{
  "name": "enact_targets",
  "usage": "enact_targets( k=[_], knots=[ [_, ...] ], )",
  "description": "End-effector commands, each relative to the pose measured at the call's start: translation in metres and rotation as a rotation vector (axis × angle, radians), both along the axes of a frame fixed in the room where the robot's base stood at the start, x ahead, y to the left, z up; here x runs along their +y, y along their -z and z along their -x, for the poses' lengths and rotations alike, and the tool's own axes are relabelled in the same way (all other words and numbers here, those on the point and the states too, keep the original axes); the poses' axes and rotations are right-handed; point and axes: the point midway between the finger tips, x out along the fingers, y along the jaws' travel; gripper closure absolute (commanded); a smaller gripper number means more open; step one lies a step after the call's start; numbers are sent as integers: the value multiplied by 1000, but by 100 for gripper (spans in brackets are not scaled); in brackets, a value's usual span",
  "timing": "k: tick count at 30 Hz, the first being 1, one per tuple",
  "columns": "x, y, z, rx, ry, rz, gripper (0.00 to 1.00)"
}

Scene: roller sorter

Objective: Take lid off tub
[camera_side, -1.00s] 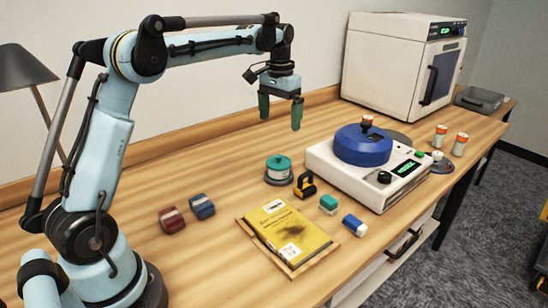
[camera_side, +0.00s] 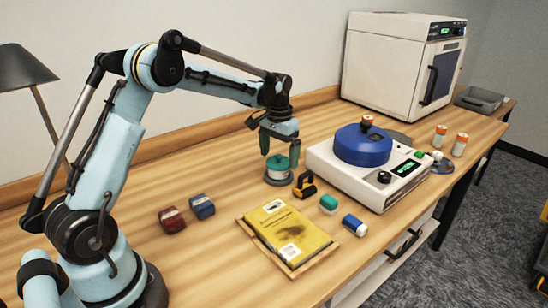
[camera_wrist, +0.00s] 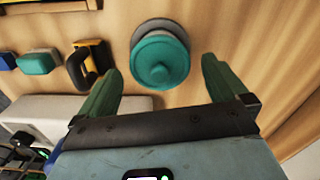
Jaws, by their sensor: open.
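The tub (camera_side: 277,177) is a small round container with a pale body and a teal lid (camera_side: 278,162) with a knob on top. It stands on the table behind the yellow book. My gripper (camera_side: 280,158) is open, pointing down, with its green fingers at about the lid's height in the side view. In the wrist view, the lid (camera_wrist: 160,60) lies ahead of and between the two fingers of my gripper (camera_wrist: 160,80). The fingers look apart from the lid. The tub's body is mostly hidden under the lid there.
A black and yellow padlock-like object (camera_side: 305,185) stands close to the right of the tub. A white machine with a blue round top (camera_side: 362,146) is farther right. A yellow book (camera_side: 287,233) on a board, two small blocks (camera_side: 187,212) and two erasers (camera_side: 340,213) lie in front.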

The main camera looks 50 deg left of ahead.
Motion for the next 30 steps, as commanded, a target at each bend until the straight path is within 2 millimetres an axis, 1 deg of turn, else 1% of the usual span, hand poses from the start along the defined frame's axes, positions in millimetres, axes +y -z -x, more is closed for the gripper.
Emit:
enact_targets(
  k=[3, 9, 19, 26, 30],
  knots=[
    [0, 6, 0, 0, 0, 0, 0],
    [0, 6, 0, 0, 0, 0, 0],
    [0, 6, 0, 0, 0, 0, 51],
    [0, 6, 0, 0, 0, 0, 51],
    [0, 1, 0, 0, 0, 0, 51]
  ],
)
